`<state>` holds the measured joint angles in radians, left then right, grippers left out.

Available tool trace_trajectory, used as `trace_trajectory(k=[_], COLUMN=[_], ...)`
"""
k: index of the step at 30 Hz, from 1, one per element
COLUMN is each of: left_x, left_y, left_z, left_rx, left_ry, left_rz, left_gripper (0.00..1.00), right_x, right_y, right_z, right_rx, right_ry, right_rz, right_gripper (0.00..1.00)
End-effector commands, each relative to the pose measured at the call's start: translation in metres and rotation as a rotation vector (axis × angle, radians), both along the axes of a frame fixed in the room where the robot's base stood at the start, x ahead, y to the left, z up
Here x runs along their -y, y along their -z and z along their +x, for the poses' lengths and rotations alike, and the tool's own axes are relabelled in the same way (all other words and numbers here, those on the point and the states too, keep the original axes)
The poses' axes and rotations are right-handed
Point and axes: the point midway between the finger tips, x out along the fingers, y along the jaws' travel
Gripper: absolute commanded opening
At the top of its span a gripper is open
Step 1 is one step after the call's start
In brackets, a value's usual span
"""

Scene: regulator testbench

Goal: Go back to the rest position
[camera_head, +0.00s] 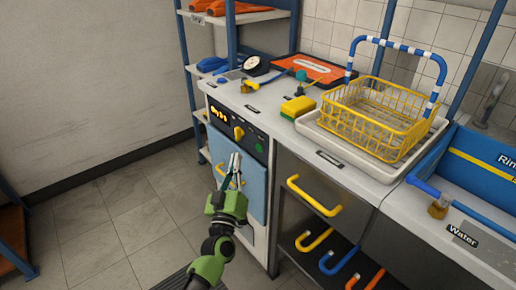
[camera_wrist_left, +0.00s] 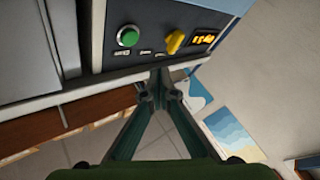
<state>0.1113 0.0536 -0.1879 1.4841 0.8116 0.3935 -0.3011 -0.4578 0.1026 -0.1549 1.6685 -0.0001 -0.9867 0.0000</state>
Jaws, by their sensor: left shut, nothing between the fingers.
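My left gripper (camera_head: 232,165) is in the head view, in front of the blue door (camera_head: 218,148) of the machine under the counter. Its green arm comes up from the bottom. In the left wrist view my left gripper (camera_wrist_left: 159,82) has its fingertips together with nothing between them. The machine's panel (camera_wrist_left: 160,45) fills the top of that view, with a green button (camera_wrist_left: 128,37), a yellow knob (camera_wrist_left: 175,42) and a lit display. I cannot tell from these views whether the fingers touch the machine. My right gripper is not in view.
The counter (camera_head: 260,100) holds a yellow dish basket (camera_head: 375,125) on a white tray, a sponge (camera_head: 297,108) and a gauge (camera_head: 254,64). A yellow drawer handle (camera_head: 312,196) sticks out right of my left arm. A blue sink (camera_head: 485,160) is at the right. The floor (camera_head: 110,220) at left is clear.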

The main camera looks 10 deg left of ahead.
Motion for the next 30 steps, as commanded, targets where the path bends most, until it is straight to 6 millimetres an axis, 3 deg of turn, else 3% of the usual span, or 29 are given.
trace_trajectory(k=[11,14,17,20,24,30], left_x=[0.001,0.008,0.029,0.057,0.087,0.095], left_y=[0.0,0.003,0.015,0.036,0.075,0.132], left_z=[0.0,-0.003,-0.014,-0.035,-0.079,-0.162], left_rx=[-0.001,-0.022,-0.086,-0.195,-0.393,-0.722], left_ry=[0.002,0.032,0.112,0.224,0.367,0.488], left_rz=[0.002,0.016,0.058,0.127,0.239,0.389], left_gripper=[0.0,0.0,0.0,0.0,0.0,0.0], right_x=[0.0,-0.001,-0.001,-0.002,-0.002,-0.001], right_y=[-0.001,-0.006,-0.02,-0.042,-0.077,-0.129], right_z=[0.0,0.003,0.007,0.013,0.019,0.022], right_rx=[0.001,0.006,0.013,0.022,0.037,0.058], right_ry=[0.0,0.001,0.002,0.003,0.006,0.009], right_rz=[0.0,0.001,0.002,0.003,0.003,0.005], right_gripper=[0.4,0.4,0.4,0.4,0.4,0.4])
